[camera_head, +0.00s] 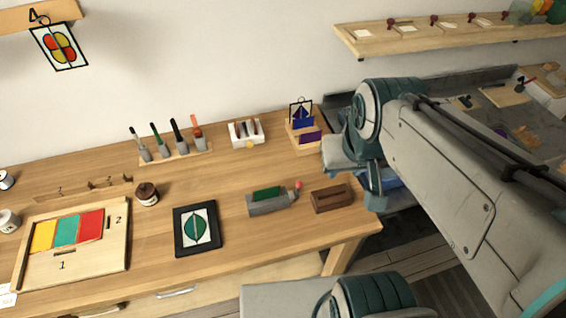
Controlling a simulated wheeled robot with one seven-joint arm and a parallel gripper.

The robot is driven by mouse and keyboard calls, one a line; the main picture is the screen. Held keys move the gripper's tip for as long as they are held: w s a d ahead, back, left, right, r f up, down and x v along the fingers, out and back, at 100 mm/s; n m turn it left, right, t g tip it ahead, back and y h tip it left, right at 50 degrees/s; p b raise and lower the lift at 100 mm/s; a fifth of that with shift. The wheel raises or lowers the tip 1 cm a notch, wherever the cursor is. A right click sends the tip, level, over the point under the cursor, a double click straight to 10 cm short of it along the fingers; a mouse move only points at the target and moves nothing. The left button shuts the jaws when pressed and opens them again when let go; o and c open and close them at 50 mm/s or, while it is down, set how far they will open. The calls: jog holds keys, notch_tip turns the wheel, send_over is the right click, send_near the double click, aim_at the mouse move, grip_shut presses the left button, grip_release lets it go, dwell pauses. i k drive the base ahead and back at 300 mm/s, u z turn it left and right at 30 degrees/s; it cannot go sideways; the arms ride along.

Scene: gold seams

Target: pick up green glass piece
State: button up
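A dark green flat piece (266,193), which looks like the green glass piece, stands upright in a grey slotted block (270,206) near the table's right front. A teal-green pane (67,231) lies between a yellow and a red one in a wooden tray (122,262) at the left. A black-framed card (180,244) with a green leaf shape lies between them. The end of my arm with my gripper (360,175) hangs off the table's right edge, apart from the green piece. Its fingers are not clear, and I see nothing held.
A brown slotted wooden block (332,199) stands right of the grey block, which has a pink-red knob (298,185). A brown jar (147,194), a tool rack (176,158) and a white holder (245,134) stand farther back. Bare wood lies in the middle.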

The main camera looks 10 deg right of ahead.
aim_at(263, 195)
jog(key=u, duration=0.45)
jog(key=k, duration=1.15)
jog(key=u, duration=1.2)
jog(key=i, duration=0.9)
jog(key=z, duration=0.7)
jog(key=i, duration=0.55)
jog(key=z, duration=0.65)
